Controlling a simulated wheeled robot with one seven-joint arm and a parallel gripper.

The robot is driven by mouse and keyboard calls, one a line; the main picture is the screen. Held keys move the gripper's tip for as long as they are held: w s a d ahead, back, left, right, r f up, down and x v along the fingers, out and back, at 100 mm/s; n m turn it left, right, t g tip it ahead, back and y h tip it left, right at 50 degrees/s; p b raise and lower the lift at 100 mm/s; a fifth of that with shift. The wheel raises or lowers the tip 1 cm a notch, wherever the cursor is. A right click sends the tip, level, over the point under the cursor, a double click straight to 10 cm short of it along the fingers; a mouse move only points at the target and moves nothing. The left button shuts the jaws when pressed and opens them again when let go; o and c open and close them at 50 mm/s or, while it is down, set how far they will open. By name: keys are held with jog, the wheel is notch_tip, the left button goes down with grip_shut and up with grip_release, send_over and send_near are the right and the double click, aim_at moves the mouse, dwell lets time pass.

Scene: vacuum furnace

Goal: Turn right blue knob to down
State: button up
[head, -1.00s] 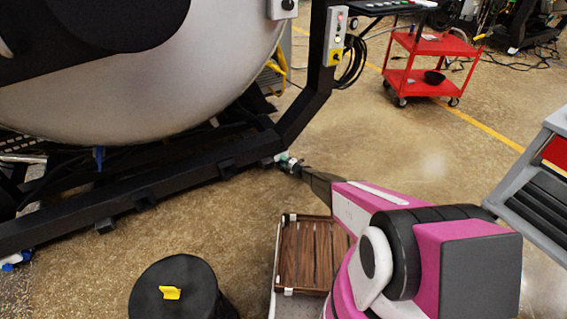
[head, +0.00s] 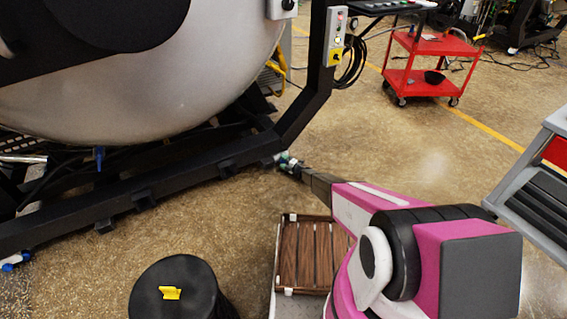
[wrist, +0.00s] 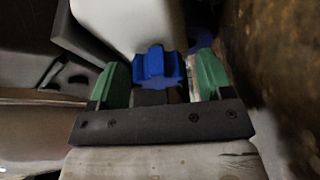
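A blue knob (wrist: 158,66) shows in the wrist view, in front of a pale surface. My gripper (wrist: 160,78) has its two green fingertips apart, one on each side of the knob. I see no clear grip on it, and whether either finger touches it is unclear. In the head view my gripper (head: 284,160) is low at the right end of the black furnace frame (head: 190,180). The knob between its fingers cannot be made out there. Another blue knob (head: 99,158) hangs under the tank further left.
The big grey tank (head: 140,95) fills the upper left. A black bin (head: 172,300) with a yellow handle and a wooden-slatted crate (head: 290,219) stand in front. A red cart (head: 440,47) is at the back right.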

jog(key=v, duration=0.7)
jog(key=shift+s+d, duration=0.15)
jog(key=shift+d, duration=0.1)
dwell(0.3)
